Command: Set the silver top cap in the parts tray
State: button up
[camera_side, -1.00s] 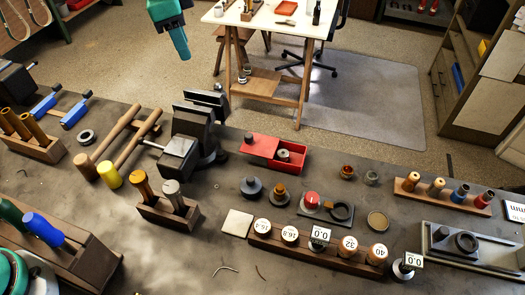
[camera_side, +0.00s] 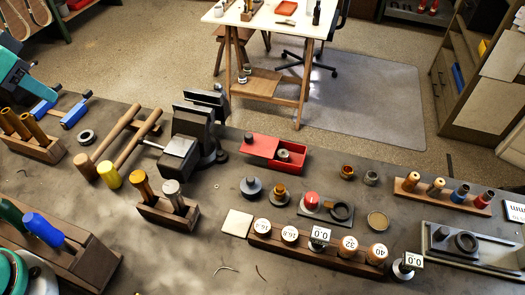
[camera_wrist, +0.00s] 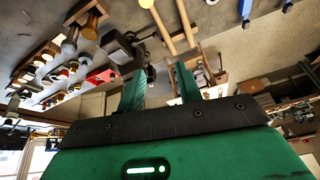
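A small silver-grey cap-like piece (camera_side: 371,178) stands on the bench right of a brass one (camera_side: 346,172); I take it for the silver top cap, though it is too small to be sure. The red parts tray (camera_side: 292,167) sits at mid bench beside the vise. A small round metal piece (camera_side: 284,155) lies in its right compartment. The tray also shows small in the wrist view (camera_wrist: 101,76). My gripper (camera_wrist: 159,70) is open, with nothing between its fingers. In the side view, its teal part shows at the left edge (camera_side: 18,75), far from cap and tray.
A black vise (camera_side: 195,130) and two mallets (camera_side: 130,145) stand left of the tray. A row of round-topped gauges (camera_side: 318,245) lies in front. A knob (camera_side: 252,187) and a red-topped piece (camera_side: 311,200) stand between. Bare bench shows around the small cap.

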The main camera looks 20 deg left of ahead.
jog(key=s+a+f+n, duration=0.2)
jog(key=s+f, duration=0.2)
jog(key=s, duration=0.2)
jog(key=shift+a+f+n+t, duration=0.15)
jog(key=shift+a+n+t, duration=0.15)
jog(key=shift+a+t, duration=0.1)
jog(key=shift+o, duration=0.7)
jog(key=shift+w+d, duration=0.1)
